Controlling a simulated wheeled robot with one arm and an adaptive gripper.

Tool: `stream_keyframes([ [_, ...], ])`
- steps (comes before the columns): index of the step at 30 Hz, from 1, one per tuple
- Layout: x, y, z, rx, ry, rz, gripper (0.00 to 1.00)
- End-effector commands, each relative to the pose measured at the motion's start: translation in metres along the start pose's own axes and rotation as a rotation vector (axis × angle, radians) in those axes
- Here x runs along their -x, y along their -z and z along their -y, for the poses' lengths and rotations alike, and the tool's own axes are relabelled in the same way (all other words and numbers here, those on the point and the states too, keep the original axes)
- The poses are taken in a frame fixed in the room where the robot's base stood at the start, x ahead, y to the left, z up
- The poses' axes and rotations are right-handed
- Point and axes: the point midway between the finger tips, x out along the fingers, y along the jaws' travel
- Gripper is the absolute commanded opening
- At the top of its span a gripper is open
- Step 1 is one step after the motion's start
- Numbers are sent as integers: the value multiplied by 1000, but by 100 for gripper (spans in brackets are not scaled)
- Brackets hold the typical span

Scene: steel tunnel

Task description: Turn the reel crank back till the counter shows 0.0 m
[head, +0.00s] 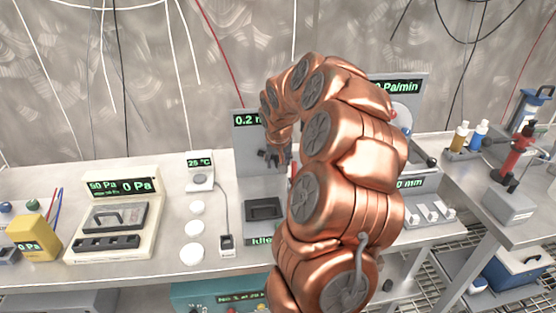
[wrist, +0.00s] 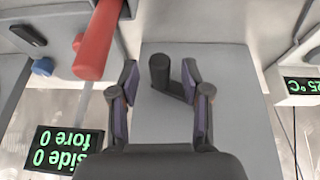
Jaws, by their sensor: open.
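The counter (head: 247,120) on a grey panel reads "0.2 m" in green; my arm hides its right edge. My gripper (head: 272,158) is in front of this panel, and the crank is hard to make out there. In the wrist view my gripper (wrist: 159,78) is open, with one finger on each side of a dark upright crank knob (wrist: 159,68). The knob's short arm runs right, partly behind the right finger. The knob looks nearer the middle of the gap than either finger; I see no clear contact. The grey reel panel (wrist: 220,70) lies behind it.
A red bar (wrist: 97,45) passes close to the left finger in the wrist view. A "side 0, fore 0" display (wrist: 65,150) is at lower left, upside down. A 25 °C unit (head: 200,172) stands left of the reel panel. My arm hides much of the bench's right part.

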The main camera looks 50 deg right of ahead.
Motion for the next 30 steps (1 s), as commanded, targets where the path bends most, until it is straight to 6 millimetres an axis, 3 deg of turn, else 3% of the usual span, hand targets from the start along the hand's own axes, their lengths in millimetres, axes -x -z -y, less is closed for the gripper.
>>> stream_keyframes([
  [3,0,0,0,0,0,0,45],
  [16,0,0,0,1,0,0,1],
  [30,-1,0,0,31,-68,-2,0],
])
